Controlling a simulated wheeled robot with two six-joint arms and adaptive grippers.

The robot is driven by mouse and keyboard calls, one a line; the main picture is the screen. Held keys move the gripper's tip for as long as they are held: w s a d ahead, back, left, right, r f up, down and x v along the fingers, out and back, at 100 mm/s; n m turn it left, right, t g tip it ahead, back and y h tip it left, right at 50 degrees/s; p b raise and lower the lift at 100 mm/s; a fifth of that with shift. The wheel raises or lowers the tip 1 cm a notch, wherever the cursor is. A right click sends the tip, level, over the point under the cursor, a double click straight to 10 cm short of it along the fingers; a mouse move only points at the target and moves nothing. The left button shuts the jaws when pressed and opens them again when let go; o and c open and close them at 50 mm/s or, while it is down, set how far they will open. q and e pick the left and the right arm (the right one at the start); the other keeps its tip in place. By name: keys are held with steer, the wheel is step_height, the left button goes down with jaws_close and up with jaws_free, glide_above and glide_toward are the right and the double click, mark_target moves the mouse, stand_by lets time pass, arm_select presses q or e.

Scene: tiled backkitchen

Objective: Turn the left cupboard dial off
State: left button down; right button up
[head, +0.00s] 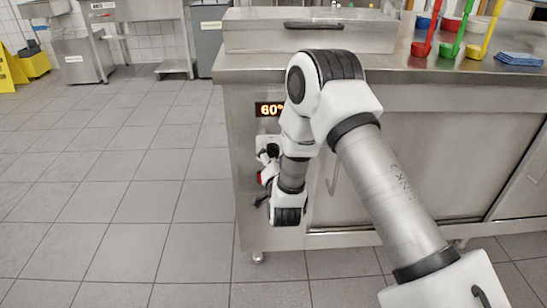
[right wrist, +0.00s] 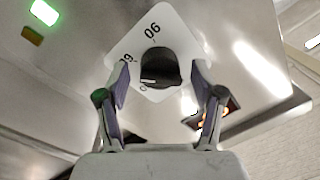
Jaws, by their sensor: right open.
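The black dial knob (right wrist: 160,68) sits on a white plate (right wrist: 177,28) with printed numbers in the right wrist view. A pale mark on the knob points to the left of the picture. My right gripper (right wrist: 161,74) is open, with one finger on each side of the knob; I cannot tell whether they touch it. In the head view the right gripper (head: 264,178) is at the cupboard's (head: 390,155) left front, and the arm and gripper mostly hide the dial. A lit display (head: 268,109) above it begins with 60. My left gripper is not in view.
A steel worktop (head: 440,72) runs above the cupboard, bearing a steel box (head: 310,37), coloured ladles and a blue cloth (head: 518,59). A vertical handle (head: 333,172) stands out on the cupboard front, right of the gripper.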

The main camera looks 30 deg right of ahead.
steer(key=c, duration=1.1)
